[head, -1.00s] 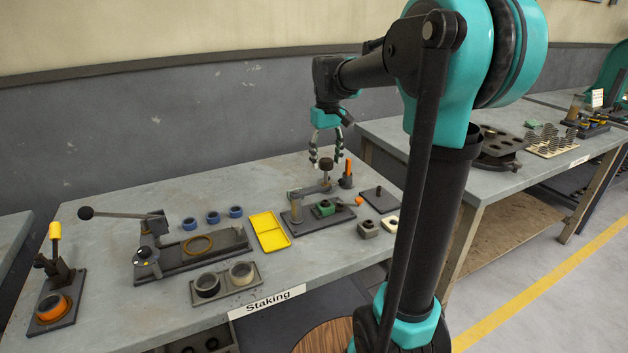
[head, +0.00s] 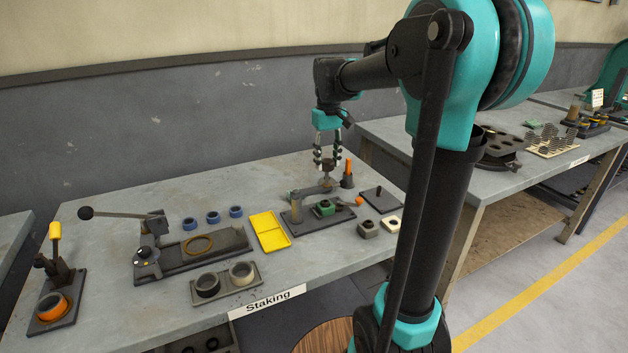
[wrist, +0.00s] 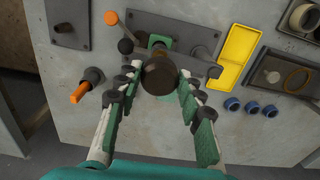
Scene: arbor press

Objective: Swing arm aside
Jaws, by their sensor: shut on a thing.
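The swing arm (head: 313,190) is a grey bar running from a post (head: 295,207) on a dark base plate (head: 341,217). A dark brown round knob (head: 328,165) stands at its end, and it looms large in the wrist view (wrist: 160,75). My gripper (head: 328,167) points down with its fingers on both sides of this knob, shut on it. In the wrist view my gripper (wrist: 160,84) hides part of the plate. A green block (head: 324,207) sits on the plate below the arm, and a lever with an orange ball (head: 359,201) is at its right.
An orange-handled tool (head: 347,175) stands close behind the fixture on the right. A yellow tray (head: 269,231) lies to the left, with several blue rings (head: 213,217) beyond.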

